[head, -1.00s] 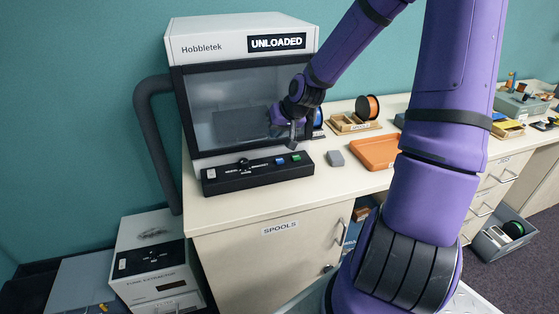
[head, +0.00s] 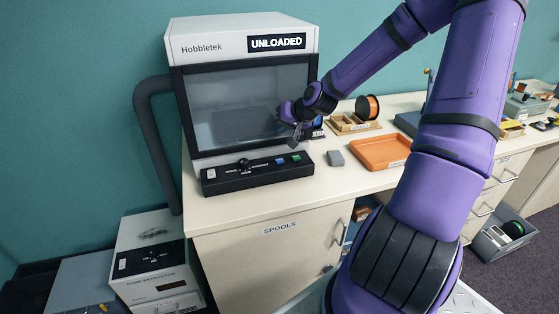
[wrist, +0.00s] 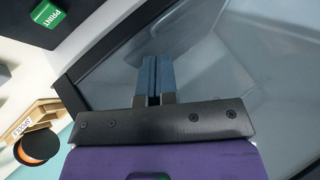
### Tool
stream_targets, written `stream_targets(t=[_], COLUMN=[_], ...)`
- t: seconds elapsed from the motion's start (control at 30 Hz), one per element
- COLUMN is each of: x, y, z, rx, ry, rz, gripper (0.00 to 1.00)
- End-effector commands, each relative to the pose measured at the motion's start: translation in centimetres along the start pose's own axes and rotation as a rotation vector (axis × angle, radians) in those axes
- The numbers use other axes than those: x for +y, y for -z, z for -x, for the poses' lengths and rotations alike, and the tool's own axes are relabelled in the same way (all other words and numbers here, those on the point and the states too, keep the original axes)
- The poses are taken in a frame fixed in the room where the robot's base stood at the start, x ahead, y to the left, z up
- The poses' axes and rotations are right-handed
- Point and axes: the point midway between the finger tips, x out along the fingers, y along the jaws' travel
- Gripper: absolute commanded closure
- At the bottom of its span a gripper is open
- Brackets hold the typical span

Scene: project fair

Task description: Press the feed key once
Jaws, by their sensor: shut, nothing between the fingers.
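The black control panel (head: 257,173) lies on the bench in front of the Hobbletek printer (head: 245,100). It carries a blue key (head: 280,161), a green key (head: 296,157), a slider and a white switch at its left end. The wrist view shows the green key (wrist: 48,14), labelled PRINT. The blue key's label is too small to read. The printer's display (head: 277,42) reads UNLOADED. My gripper (head: 295,138) is shut and empty, above the panel's right end near the green key and apart from it. Its fingers (wrist: 153,68) also show in the wrist view.
A grey block (head: 336,158) and an orange tray (head: 380,152) lie right of the panel. A wooden holder (head: 345,124) and a spool (head: 367,107) stand behind them. The printer's glass front is close behind my gripper. Bench space in front of the panel is clear.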

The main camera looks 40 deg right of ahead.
Motion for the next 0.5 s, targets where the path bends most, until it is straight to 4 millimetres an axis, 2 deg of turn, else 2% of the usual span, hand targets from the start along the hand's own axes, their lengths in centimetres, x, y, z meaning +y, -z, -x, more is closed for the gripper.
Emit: stream_targets(t=[0.17,0.5], x=[0.7,2.8], y=[-0.7,-2.9], z=[-0.9,-3.9], rx=[-0.001,-0.004], ry=[0.001,0.001], rz=[-0.002,-0.001], gripper=[1.00,1.00])
